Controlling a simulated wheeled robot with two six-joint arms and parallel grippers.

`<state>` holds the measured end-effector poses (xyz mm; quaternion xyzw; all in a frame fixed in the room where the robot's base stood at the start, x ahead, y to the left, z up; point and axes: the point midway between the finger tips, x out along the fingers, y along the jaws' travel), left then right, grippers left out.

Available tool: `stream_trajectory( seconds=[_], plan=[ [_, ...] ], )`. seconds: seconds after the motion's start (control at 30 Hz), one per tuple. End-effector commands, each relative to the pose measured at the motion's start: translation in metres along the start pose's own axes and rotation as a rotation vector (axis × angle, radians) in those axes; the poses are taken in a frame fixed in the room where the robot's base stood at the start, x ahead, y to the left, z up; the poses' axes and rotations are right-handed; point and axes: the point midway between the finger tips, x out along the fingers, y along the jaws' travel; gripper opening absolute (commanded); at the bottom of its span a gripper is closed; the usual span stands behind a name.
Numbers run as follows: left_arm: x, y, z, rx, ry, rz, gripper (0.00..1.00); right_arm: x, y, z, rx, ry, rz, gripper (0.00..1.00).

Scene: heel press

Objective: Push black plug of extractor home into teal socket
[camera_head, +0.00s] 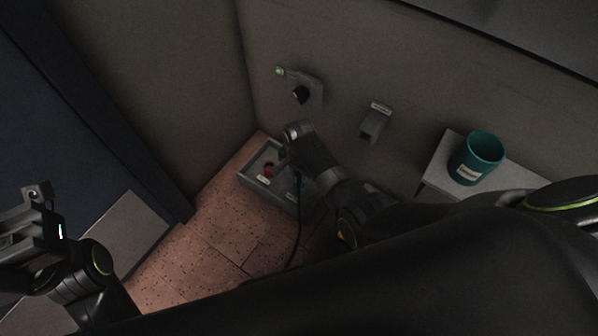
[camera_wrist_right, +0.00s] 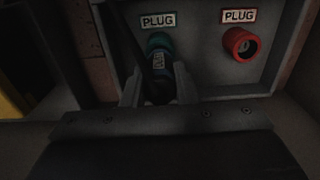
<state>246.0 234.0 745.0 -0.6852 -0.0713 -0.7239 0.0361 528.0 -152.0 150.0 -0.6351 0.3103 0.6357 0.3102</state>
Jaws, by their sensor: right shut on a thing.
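In the right wrist view, the teal socket (camera_wrist_right: 158,43) sits on a grey panel under a PLUG label. The dark plug (camera_wrist_right: 160,88), with a small label on its body, is lined up with it; its front end meets the teal ring, but how deep it sits is unclear. My right gripper (camera_wrist_right: 159,84) is shut on the plug, a finger at each side.
A red socket (camera_wrist_right: 240,43) is to the right of the teal one. A black cable (camera_head: 298,225) hangs to the floor. A teal cup (camera_head: 477,158) stands on a shelf (camera_head: 437,171) at right.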

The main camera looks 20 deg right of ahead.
Motion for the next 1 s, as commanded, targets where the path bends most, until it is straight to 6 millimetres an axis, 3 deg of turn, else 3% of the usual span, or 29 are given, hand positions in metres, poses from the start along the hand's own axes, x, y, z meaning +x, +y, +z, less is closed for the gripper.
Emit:
stream_trajectory(
  seconds=[1.0],
  plan=[
    [0.0012, 0.0001, 0.0001, 0.0, 0.0, 0.0, 0.0, 0.0068, -0.0004, -0.0005, 0.0, 0.001, -0.001, 0.0]
  ],
)
